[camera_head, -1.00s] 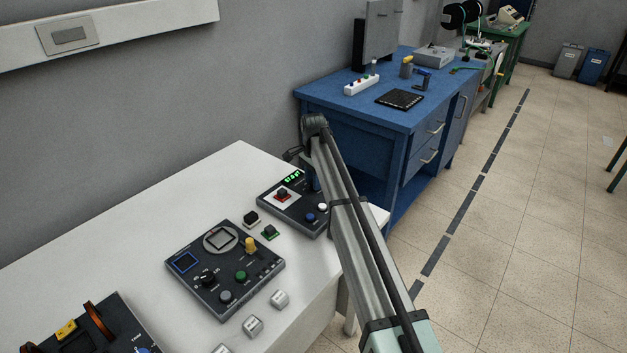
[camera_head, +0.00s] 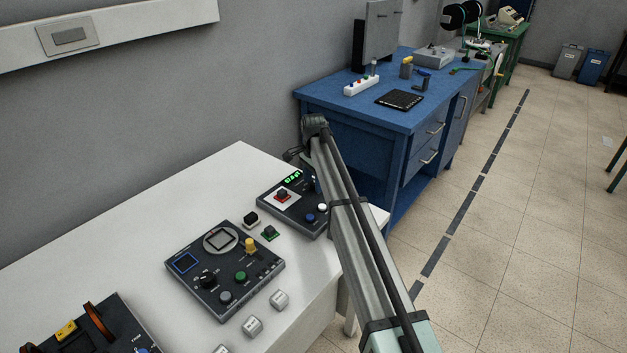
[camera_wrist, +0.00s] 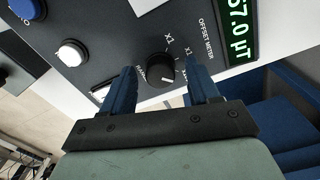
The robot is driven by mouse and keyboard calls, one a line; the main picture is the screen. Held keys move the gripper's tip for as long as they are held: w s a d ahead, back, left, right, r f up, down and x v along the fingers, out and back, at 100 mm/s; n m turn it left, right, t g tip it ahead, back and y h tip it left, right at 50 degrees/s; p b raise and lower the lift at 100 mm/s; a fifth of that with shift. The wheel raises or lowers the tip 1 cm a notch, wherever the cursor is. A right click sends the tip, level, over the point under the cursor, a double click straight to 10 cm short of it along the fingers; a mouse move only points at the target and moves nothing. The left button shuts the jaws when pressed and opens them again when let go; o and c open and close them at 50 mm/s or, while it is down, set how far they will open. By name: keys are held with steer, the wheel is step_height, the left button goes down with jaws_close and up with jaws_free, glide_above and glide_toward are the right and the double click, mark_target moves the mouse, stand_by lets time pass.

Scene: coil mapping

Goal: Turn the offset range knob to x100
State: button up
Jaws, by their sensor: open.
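The offset meter (camera_head: 293,205) is a dark panel at the far end of the white table, with a lit green display (camera_wrist: 238,28). In the wrist view the black range knob (camera_wrist: 160,67) is on the panel face, with X1 markings around it, some partly covered. The digits beside the X1 marks and the setting of the knob cannot be read surely. My gripper (camera_wrist: 162,76) is open, its two blue fingers on either side of the knob. Whether they touch it cannot be told. In the head view my arm hides the knob and most of the gripper.
A white button (camera_wrist: 72,53) and a blue button (camera_wrist: 27,8) sit left of the knob on the panel. A second dark panel (camera_head: 213,300) and small loose blocks stand nearer on the white table (camera_head: 120,240). A blue workbench (camera_head: 335,95) stands behind.

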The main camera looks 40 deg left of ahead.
mark_target(313, 183)
step_height(313, 183, up, 14)
stand_by(0.6)
steer(key=shift+f, duration=0.1)
stand_by(0.4)
